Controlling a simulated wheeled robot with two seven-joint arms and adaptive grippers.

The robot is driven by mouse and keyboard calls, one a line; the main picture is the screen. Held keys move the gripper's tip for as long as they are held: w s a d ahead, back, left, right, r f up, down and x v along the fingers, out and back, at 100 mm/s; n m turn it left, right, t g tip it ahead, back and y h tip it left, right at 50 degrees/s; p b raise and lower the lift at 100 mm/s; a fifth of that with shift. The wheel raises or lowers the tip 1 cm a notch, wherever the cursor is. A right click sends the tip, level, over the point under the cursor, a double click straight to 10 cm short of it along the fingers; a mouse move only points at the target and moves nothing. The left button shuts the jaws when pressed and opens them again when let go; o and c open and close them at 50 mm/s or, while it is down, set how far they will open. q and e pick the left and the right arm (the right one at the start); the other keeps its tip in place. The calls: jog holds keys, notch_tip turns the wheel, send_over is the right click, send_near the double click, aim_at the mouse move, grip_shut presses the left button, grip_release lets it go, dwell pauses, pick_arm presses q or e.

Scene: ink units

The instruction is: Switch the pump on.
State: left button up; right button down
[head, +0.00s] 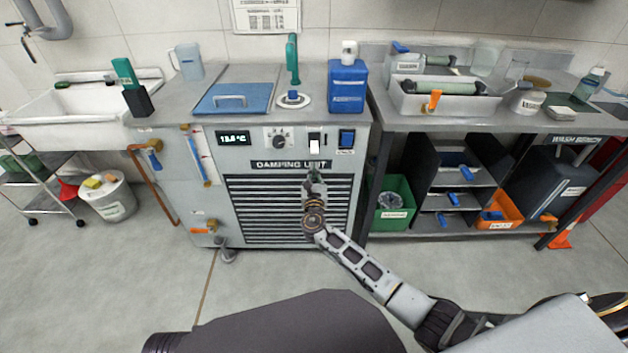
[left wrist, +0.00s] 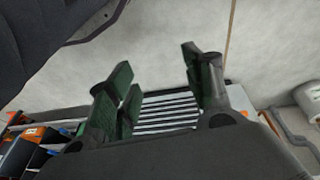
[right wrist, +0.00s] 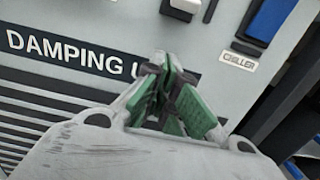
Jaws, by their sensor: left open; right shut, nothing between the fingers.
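The damping unit (head: 290,200) stands in front of me with a control panel on its upper front. A white rocker switch (head: 314,144) sits on the panel; its label is not readable. In the right wrist view only the lower end of this switch (right wrist: 184,7) shows at the top edge. A blue switch (head: 346,138), labelled CHILLER in the right wrist view (right wrist: 268,20), is to its right. My right gripper (head: 314,172) is shut and empty, just below the white switch, by the DAMPING UNIT label. My left gripper (left wrist: 155,72) is open and empty, away from the panel.
A display (head: 233,138) and a dial (head: 279,138) are left of the white switch. A blue lid (head: 235,98), a green-handled tap (head: 292,60) and a blue container (head: 347,85) are on top. The wash bench (head: 500,122) is at right, a sink (head: 70,105) at left.

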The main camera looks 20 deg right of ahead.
aim_at(314, 147)
jog(key=shift+x, duration=1.25)
jog(key=shift+s+r, duration=0.1)
jog(key=shift+r, duration=0.1)
jog(key=shift+s+a+r, duration=0.1)
jog(key=shift+r, duration=0.15)
jog(key=r, duration=0.1)
jog(key=s+r, duration=0.1)
jog(key=shift+s+a+r, duration=0.15)
jog(key=shift+r, duration=0.2)
pick_arm(q)
jog(key=shift+w+r, duration=0.1)
jog(key=shift+s, duration=0.25)
